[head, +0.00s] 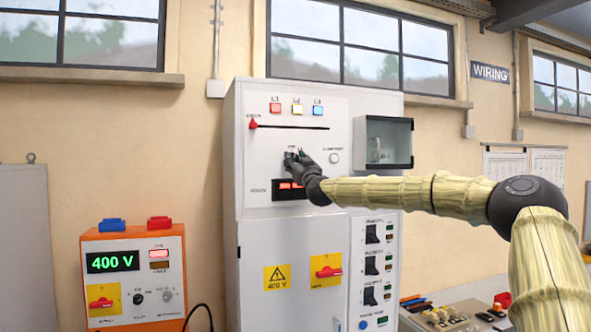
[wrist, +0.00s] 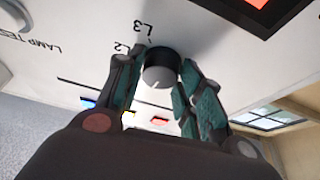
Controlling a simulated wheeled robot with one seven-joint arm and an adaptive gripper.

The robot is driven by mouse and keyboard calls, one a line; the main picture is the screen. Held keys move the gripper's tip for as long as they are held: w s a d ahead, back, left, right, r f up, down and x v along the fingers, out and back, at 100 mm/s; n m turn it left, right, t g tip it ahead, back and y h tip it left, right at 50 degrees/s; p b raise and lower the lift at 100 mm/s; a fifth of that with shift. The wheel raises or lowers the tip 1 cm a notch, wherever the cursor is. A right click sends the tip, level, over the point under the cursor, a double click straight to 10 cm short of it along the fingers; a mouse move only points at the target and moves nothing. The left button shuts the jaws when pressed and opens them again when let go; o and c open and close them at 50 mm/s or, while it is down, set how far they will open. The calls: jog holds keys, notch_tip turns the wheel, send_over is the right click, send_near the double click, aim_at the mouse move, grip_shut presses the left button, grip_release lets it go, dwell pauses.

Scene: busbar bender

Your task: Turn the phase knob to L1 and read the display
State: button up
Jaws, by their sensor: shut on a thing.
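The phase knob (wrist: 160,72) is a dark round knob with a grey face on the white panel, seen in the wrist view between my two fingers. My gripper (head: 291,156) is shut on it. The labels L3 (wrist: 144,27) and L2 (wrist: 122,48) show beside the knob; no L1 label is visible there.
The white cabinet (head: 290,250) carries red, yellow and blue lamps, a red slider, a lamp test button (head: 334,158) and an open glass-front box (head: 388,143). An orange unit (head: 134,275) reading 400 V stands left. A bench with parts (head: 455,318) is lower right.

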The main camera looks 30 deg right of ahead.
jog(key=shift+a+m+g+h+b, duration=0.1)
jog(key=shift+m+g+h+b, duration=0.15)
jog(key=shift+m+h+b, duration=0.85)
jog(key=shift+m+g+h+b, duration=0.25)
jog(key=shift+m+h+b, duration=0.15)
jog(key=shift+m+b, duration=1.25)
jog(key=shift+r+m+g+h+b, duration=0.15)
jog(key=shift+m+g+h, duration=0.3)
jog(key=shift+m, duration=0.9)
jog(key=shift+r+m+g+h+b, duration=0.1)
jog(key=shift+m+g+h+b, duration=0.3)
jog(key=shift+m, duration=0.9)
jog(key=shift+h, duration=0.25)
jog(key=o, duration=1)
jog(key=shift+f, duration=0.15)
jog(key=v, duration=1.2)
